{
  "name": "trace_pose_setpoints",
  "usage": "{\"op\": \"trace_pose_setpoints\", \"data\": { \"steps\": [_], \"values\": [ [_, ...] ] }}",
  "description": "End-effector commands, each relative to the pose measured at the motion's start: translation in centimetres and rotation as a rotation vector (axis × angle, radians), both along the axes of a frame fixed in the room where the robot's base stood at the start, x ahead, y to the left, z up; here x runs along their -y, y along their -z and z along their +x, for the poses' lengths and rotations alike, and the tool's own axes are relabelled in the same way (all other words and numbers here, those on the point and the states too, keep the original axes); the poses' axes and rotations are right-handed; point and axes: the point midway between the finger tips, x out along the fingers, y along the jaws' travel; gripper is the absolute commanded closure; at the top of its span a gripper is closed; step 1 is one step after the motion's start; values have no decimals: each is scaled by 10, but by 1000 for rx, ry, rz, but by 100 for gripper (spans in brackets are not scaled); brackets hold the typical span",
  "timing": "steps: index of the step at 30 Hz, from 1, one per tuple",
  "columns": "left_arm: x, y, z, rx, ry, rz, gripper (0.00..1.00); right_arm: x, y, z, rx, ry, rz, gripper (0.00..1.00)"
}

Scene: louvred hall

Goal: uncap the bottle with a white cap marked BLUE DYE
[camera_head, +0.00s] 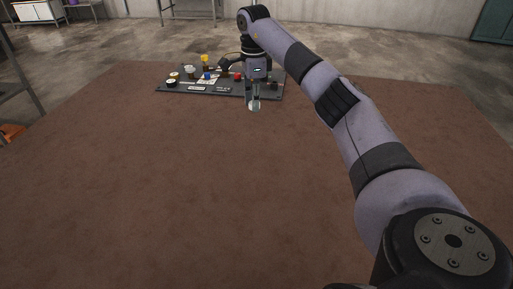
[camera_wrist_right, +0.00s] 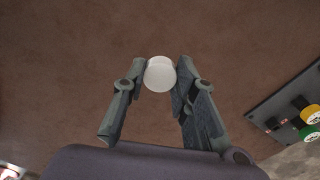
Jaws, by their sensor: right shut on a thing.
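My right gripper (camera_head: 254,103) is shut on a white round cap (camera_wrist_right: 160,74), which sits between its fingertips in the right wrist view. The cap also shows in the camera_head view at the lower end of the fingers, and I see no bottle body under it. The gripper hangs just in front of the near edge of a dark board (camera_head: 240,92), over brown carpet. The BLUE DYE marking is too small to read. My left gripper is not in view.
Yellow (camera_head: 204,58), blue (camera_head: 207,76) and red (camera_head: 238,76) tops show on the board. White label cards (camera_head: 197,88) lie near its front. The brown carpet (camera_head: 180,190) in front is clear. A grey metal frame stands at the left.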

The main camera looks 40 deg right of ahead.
Motion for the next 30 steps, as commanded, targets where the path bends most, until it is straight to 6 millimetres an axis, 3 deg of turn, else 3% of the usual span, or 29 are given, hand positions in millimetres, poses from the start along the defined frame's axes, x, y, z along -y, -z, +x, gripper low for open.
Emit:
{"op": "trace_pose_setpoints", "data": {
  "steps": [4, 15, 25, 30],
  "values": [
    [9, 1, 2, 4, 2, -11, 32, 0, 37, -1, -5, 3, 1, 100],
    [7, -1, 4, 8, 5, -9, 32, 0, 129, -1, -3, 1, 1, 100],
    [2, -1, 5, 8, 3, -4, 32, 0, 159, -1, -1, 0, 0, 100],
    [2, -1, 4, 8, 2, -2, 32, -1, 185, -1, -3, 0, 1, 100]
  ]
}}
